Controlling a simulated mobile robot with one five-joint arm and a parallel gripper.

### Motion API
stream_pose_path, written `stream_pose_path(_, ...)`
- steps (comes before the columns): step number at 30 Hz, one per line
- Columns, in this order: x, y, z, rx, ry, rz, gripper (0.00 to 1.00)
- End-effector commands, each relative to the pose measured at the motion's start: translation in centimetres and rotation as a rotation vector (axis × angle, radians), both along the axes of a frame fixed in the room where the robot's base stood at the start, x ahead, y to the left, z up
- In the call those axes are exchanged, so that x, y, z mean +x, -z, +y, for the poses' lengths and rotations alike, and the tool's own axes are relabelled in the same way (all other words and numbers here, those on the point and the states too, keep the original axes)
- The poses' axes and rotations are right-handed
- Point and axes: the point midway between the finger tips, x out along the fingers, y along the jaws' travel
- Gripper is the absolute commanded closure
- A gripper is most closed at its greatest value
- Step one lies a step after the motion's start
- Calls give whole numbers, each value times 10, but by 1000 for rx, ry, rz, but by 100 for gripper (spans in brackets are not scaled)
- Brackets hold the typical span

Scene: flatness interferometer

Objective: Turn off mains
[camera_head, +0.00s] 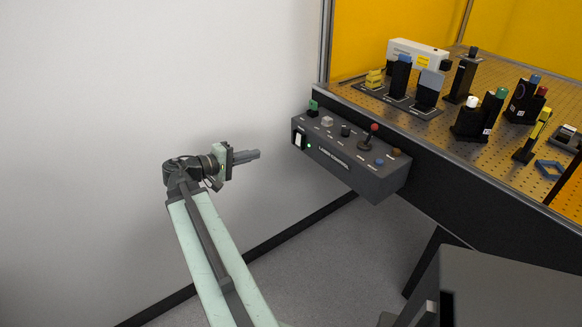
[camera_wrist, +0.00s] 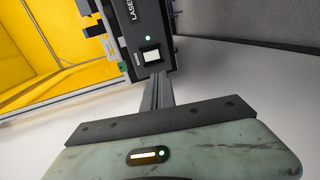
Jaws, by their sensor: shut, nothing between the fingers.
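The mains switch (camera_head: 299,139) is a white rocker in a black frame at the left end of the dark control box's front face. It also shows in the wrist view (camera_wrist: 151,56), with a small white label beside it. A green lamp (camera_head: 309,146) glows next to the switch. My gripper (camera_head: 257,154) is shut and empty. Its fingers point right toward the box, and the tips are left of the switch and apart from it in the head view. In the wrist view the fingertips (camera_wrist: 160,78) appear just below the switch.
The control box (camera_head: 345,160) carries several knobs and a red-topped joystick (camera_head: 374,128) on top. It hangs at the edge of an optical table (camera_head: 480,135) crowded with instruments. A white wall is at left; a dark cabinet (camera_head: 510,285) is at lower right.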

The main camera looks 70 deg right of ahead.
Motion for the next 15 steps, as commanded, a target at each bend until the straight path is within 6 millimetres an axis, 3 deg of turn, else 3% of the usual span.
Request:
stream_pose_path(3, -10, 0, -8, -31, 15, 26, 100)
stream_pose_path(15, -13, -2, -14, -32, 14, 27, 100)
